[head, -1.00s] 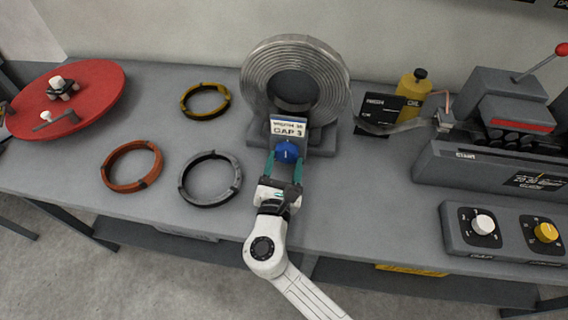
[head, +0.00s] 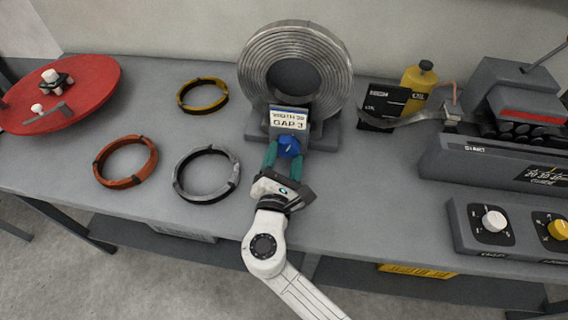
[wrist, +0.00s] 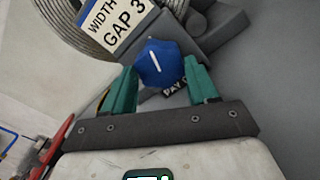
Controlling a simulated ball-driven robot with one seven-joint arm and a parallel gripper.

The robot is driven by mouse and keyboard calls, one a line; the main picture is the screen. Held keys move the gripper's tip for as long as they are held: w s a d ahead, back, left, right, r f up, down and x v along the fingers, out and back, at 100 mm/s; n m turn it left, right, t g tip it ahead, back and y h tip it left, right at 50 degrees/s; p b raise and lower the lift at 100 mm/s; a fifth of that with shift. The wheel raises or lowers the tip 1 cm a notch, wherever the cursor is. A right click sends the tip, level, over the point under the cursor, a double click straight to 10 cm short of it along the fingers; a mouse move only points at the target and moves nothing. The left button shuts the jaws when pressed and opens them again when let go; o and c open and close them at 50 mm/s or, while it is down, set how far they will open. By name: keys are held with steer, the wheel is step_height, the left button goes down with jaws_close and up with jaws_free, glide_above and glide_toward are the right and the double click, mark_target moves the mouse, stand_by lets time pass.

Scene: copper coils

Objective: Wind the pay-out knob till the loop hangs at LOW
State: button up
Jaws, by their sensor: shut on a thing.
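The blue pay-out knob (head: 289,146) sits at the foot of the coil stand, below a white card reading GAP 3. My gripper (head: 284,154) has its teal fingers on either side of the knob, shut on it. The wrist view shows the knob (wrist: 160,62) with a white pointer line, slanted, between the fingertips. A grey metal strip loop (head: 408,119) sags between the coil side and the machine at right, in front of a black marked board (head: 385,98). The board's writing is too small to read, so the loop's level cannot be told.
The large metal coil (head: 262,50) stands behind the knob. Yellow (head: 184,101), orange (head: 108,178) and grey (head: 180,180) rings lie at left, near a red turntable (head: 95,75). A panel with white (head: 494,220) and yellow (head: 558,229) knobs is at right.

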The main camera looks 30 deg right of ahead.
steer(key=m+b, duration=0.3)
steer(key=m, duration=0.1)
steer(key=shift+f+b, duration=0.25)
steer(key=shift+b, duration=0.05)
steer(key=shift+r+m+b, duration=0.15)
steer(key=shift+m+b, duration=0.65)
steer(key=shift+m, duration=0.4)
steer(key=o, duration=1.1)
steer(key=shift+c, duration=0.2)
steer(key=shift+r, duration=0.1)
steer(key=v, duration=1)
steer(key=shift+s+a+b, duration=0.2)
steer(key=shift+s+b, duration=0.15)
steer(key=shift+b, duration=0.05)
